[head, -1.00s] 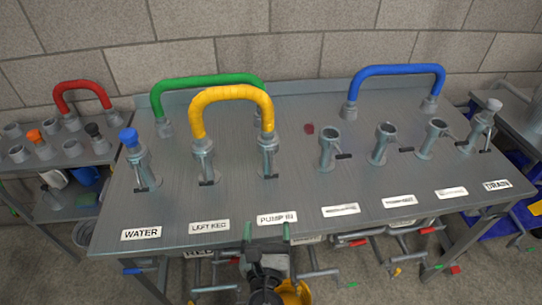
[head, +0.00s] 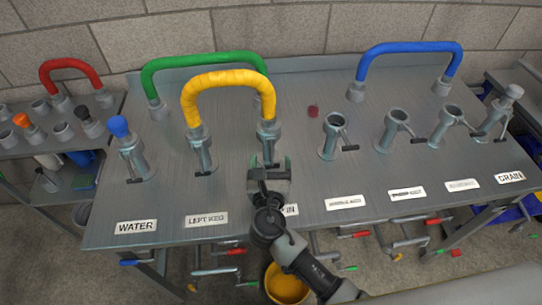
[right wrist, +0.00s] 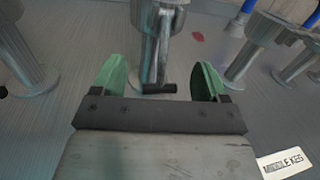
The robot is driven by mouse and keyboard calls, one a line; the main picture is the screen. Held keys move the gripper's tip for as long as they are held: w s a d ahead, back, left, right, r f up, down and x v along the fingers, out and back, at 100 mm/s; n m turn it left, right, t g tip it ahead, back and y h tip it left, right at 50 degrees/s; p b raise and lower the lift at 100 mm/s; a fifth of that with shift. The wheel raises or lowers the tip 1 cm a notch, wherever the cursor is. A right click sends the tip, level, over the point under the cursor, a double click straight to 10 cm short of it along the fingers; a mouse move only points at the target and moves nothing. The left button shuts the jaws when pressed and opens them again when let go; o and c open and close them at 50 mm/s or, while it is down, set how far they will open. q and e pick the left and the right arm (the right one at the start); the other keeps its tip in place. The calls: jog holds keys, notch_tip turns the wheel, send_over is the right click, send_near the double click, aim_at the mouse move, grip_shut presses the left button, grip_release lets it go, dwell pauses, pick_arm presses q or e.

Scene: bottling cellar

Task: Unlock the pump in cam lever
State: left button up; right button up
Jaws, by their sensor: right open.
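The pump in port (head: 267,146) is a grey metal coupling on the bench, with one end of the yellow hose (head: 228,80) seated on it. The port also shows at the top of the right wrist view (right wrist: 150,18). Its cam lever (right wrist: 161,58) hangs down along the port and ends in a black grip (right wrist: 156,88). My right gripper (head: 269,163) is open in front of the port. In the right wrist view its green fingertips (right wrist: 161,80) stand either side of the black grip, with gaps on both sides. My left gripper is not in view.
The left keg port (head: 201,150) and the capped water port (head: 131,150) stand to the left. Open ports, the nearest one (head: 333,138), stand to the right. A green hose (head: 203,61) and a blue hose (head: 410,52) arch behind. The bench front is mostly clear.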

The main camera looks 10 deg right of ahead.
jog(key=shift+w+d, duration=0.1)
jog(key=shift+w, duration=0.8)
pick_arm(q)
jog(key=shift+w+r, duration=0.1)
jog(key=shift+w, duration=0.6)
pick_arm(e)
jog(key=shift+c, duration=0.3)
